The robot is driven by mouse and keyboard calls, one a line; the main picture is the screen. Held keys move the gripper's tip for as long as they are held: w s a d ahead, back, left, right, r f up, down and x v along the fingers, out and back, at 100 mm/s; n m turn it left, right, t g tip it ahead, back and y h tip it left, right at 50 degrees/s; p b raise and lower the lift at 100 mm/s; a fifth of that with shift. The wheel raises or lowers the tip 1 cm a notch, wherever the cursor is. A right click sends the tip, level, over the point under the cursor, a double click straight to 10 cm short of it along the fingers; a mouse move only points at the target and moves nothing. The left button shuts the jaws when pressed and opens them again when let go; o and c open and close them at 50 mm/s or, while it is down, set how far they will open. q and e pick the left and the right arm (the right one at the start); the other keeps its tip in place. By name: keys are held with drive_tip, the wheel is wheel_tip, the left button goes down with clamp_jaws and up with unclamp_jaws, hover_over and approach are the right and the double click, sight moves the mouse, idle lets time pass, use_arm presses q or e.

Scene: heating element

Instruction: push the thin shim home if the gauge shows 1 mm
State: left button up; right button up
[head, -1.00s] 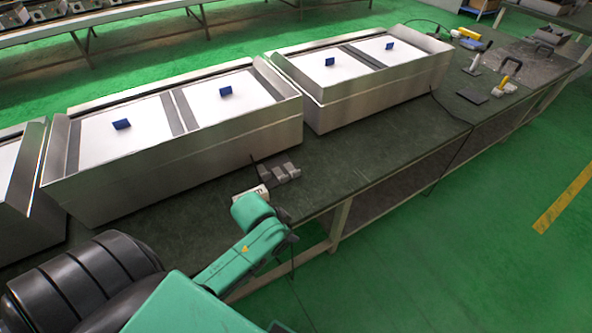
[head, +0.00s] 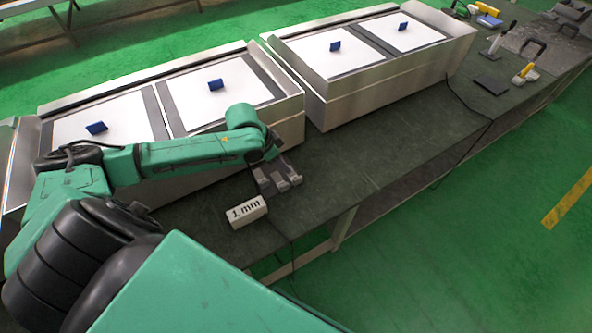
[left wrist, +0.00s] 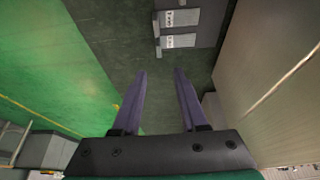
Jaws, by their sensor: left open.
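A small white gauge block (head: 247,212) reading "1 mm" lies on the dark green bench near its front edge. Just behind it, a small group of grey metal pieces (head: 285,180) sits on the bench, partly under my left wrist. I cannot tell which one is the thin shim. In the left wrist view two pieces with pale labels (left wrist: 180,41) lie beyond the fingertips, at a dark plate's edge; their print is too small to read. My left gripper (left wrist: 161,72) is open and empty, apart from these pieces. My right gripper is not in view.
Steel housings with white panels and blue tabs (head: 216,85) line the back of the bench (head: 365,150). A dark cable crosses the bench. Hand tools and a dark flat plate (head: 491,85) lie at the far right. The bench between is clear.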

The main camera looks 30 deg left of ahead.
sight(297, 178)
use_arm(q)
drive_tip(key=b+x, duration=0.1)
drive_tip(key=x, duration=0.8)
drive_tip(key=shift+s+f, duration=0.1)
drive_tip(key=shift+f, duration=0.2)
drive_tip(key=x, duration=0.2)
drive_tip(key=shift+d+f+b, duration=0.1)
drive_tip(key=shift+f+b, duration=0.15)
drive_tip(key=shift+b, duration=0.1)
drive_tip(key=shift+d+f, duration=0.1)
drive_tip(key=shift+f, duration=0.1)
drive_tip(key=shift+c, duration=0.6)
clamp_jaws()
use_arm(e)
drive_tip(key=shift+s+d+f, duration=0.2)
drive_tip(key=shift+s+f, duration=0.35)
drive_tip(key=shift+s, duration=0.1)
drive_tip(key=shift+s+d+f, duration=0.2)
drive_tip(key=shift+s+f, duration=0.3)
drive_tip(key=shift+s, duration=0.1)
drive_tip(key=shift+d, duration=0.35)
